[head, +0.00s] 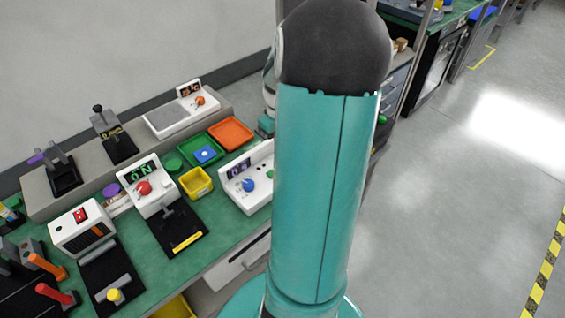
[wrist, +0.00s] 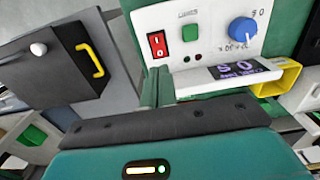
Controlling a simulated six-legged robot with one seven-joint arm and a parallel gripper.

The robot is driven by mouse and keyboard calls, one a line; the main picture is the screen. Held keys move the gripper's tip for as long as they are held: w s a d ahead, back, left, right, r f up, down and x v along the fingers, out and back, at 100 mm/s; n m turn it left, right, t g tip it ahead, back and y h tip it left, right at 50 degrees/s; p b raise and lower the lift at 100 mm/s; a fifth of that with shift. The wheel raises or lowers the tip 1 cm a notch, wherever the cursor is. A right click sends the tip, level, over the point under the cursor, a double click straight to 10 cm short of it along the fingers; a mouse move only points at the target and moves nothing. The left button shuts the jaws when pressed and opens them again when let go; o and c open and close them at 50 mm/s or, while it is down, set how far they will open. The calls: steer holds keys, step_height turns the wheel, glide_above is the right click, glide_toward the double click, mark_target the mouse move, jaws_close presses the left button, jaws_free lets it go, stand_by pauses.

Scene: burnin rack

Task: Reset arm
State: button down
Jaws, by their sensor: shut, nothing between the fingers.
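My arm, a teal link with a dark rounded joint, stands upright in the middle of the head view and hides part of the bench. In the wrist view my gripper (wrist: 159,88) shows as two green fingers closed together, with nothing between them. They point toward the lower left part of a white control box (wrist: 205,22), which has a red rocker switch (wrist: 157,44), a green button (wrist: 190,33), a blue knob (wrist: 243,31) and a small display (wrist: 238,70). I cannot tell the gap to the box. This box (head: 235,190) also shows left of my arm in the head view.
The green bench (head: 222,240) holds a yellow bin (head: 195,183), an orange tray (head: 231,133), a green tray (head: 188,150), a white box with a red knob (head: 148,195) and several levers. Grey floor (head: 450,200) lies open on the right.

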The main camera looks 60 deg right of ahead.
steer(key=shift+r, duration=0.55)
steer(key=w+a+r+n+t+h, duration=0.1)
steer(key=w+a+r, duration=0.1)
steer(key=a+r, duration=0.5)
steer(key=w+a+r+t+h, duration=0.15)
steer(key=a+r, duration=0.25)
steer(key=a, duration=0.7)
steer(key=s+a+r+t+y, duration=0.1)
steer(key=s+a+r, duration=0.1)
steer(key=a, duration=0.7)
steer(key=s+a+r+n+t+y, duration=0.1)
steer(key=s+a+r+t, duration=0.1)
steer(key=a, duration=0.7)
steer(key=shift+s+r+n, duration=0.3)
steer(key=shift+s+r, duration=0.3)
steer(key=shift+s, duration=0.6)
steer(key=shift+y, duration=0.25)
